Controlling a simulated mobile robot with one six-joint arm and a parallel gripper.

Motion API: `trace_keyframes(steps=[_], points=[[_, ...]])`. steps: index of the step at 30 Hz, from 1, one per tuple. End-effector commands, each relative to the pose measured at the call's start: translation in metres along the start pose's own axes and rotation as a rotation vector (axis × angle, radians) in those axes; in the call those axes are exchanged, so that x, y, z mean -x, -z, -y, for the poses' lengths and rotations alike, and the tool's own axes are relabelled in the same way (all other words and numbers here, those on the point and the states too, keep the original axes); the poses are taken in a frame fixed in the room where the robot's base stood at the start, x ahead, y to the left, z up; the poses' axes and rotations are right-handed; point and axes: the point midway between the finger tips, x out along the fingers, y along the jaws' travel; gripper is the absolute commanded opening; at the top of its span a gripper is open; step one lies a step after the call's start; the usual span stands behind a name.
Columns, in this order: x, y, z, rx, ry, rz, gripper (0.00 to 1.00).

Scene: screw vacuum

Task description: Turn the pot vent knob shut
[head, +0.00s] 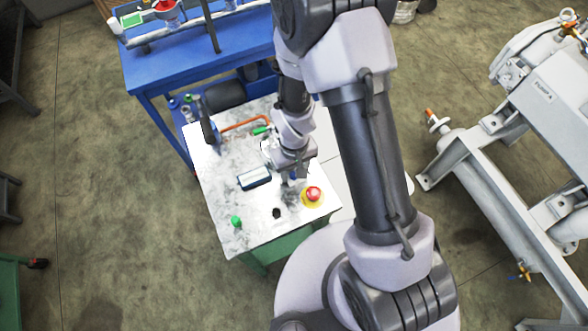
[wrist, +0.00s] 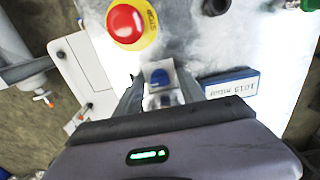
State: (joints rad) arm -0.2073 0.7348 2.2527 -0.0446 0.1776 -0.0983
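A small blue knob-like part on a pale block (wrist: 160,78) shows between my fingers in the wrist view; I take it to be the pot vent knob. In the head view a bit of blue (head: 292,176) shows beside my gripper (head: 290,168), and the arm hides much around it. In the wrist view my gripper (wrist: 162,88) has its two dark fingers apart, one on each side of the blue part. Narrow gaps seem to remain, and I see no clear contact. The pot itself cannot be made out.
A red stop button on a yellow base (head: 313,194) stands close to my gripper. A display box (head: 254,178), a black knob (head: 276,213) and a green knob (head: 236,221) are on the white tabletop (head: 226,197). An orange pipe (head: 243,124) lies behind.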

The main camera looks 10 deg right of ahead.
Motion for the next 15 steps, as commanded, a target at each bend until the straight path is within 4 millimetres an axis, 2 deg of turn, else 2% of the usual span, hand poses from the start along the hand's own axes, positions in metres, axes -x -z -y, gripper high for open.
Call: trace_keyframes(steps=[1, 6, 7, 11, 15], points=[[0.0001, 0.0, 0.0, 0.0, 0.0, 0.0, 0.37], [0.0001, 0.0, 0.0, 0.0, 0.0, 0.0, 0.04], [0.0002, 0.0, 0.0, 0.0, 0.0, 0.0, 0.0], [0.0001, 0.0, 0.0, 0.01, 0.0, 0.0, 0.0], [-0.0002, 0.0001, 0.0, 0.188, 0.0, 0.0, 0.0]])
